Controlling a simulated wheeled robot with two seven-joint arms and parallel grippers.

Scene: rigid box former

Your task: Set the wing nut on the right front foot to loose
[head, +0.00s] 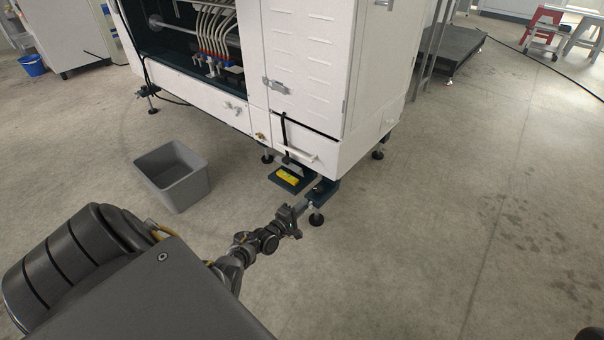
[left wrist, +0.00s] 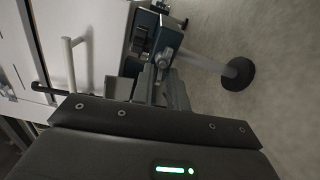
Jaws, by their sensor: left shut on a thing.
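The right front foot (head: 317,218) stands on the floor under the front corner of the white machine (head: 345,150). It is a dark round pad on a short stem below a dark blue bracket (head: 322,190). The left wrist view shows the foot's pad (left wrist: 238,74) on the right and the bracket (left wrist: 168,38) at the top. My left gripper (head: 304,207) is at the stem, just under the bracket. In the left wrist view its fingers (left wrist: 163,72) are shut on the wing nut, which is mostly hidden between the tips.
A grey bin (head: 173,182) stands on the floor to the left. The floor right of the foot is clear. A white handle (left wrist: 70,62) shows in the wrist view.

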